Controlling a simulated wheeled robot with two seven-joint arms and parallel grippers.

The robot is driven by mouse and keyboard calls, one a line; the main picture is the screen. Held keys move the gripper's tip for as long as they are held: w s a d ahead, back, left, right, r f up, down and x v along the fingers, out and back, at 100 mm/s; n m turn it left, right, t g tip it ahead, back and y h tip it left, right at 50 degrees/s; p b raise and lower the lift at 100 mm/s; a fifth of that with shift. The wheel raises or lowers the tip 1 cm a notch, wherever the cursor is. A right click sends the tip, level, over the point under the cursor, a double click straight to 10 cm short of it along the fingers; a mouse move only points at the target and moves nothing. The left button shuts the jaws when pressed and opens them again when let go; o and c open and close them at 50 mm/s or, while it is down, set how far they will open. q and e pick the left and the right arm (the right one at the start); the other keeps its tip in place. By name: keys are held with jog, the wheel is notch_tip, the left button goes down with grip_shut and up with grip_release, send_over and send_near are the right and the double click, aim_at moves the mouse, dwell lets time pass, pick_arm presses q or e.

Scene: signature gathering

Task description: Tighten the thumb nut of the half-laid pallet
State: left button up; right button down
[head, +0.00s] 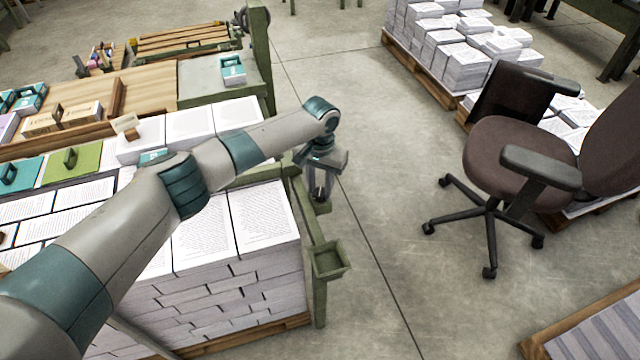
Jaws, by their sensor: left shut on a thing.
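The half-laid pallet (282,329) stands at the lower left, stacked with printed sheets (262,215) whose top layer is uneven. A green metal frame (318,285) runs along its right side. My left arm reaches over the stack from the left. My left gripper (321,196) points down at the frame's far right corner, beside a small green bracket. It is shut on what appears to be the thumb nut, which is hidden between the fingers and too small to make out. My right gripper is out of view.
A green tray (331,260) juts from the frame's right side. A wooden bench (150,88) with boxes stands beyond the stack. A brown office chair (520,150) and another loaded pallet (440,88) stand at right. The floor (385,220) between is clear.

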pick_arm(q)
jog(key=m, duration=0.3)
jog(key=shift+m+p, duration=0.4)
jog(key=m, duration=0.4)
jog(key=shift+m+p, duration=0.3)
jog(key=m, duration=0.3)
jog(key=shift+m, duration=1)
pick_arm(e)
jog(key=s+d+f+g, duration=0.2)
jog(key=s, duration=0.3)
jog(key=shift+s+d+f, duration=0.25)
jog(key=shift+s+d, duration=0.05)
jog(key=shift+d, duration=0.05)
pick_arm(q)
jog(key=shift+r, duration=0.1)
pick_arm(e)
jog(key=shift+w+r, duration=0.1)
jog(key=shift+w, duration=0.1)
pick_arm(q)
jog(key=o, duration=1)
jog(key=shift+o, duration=0.2)
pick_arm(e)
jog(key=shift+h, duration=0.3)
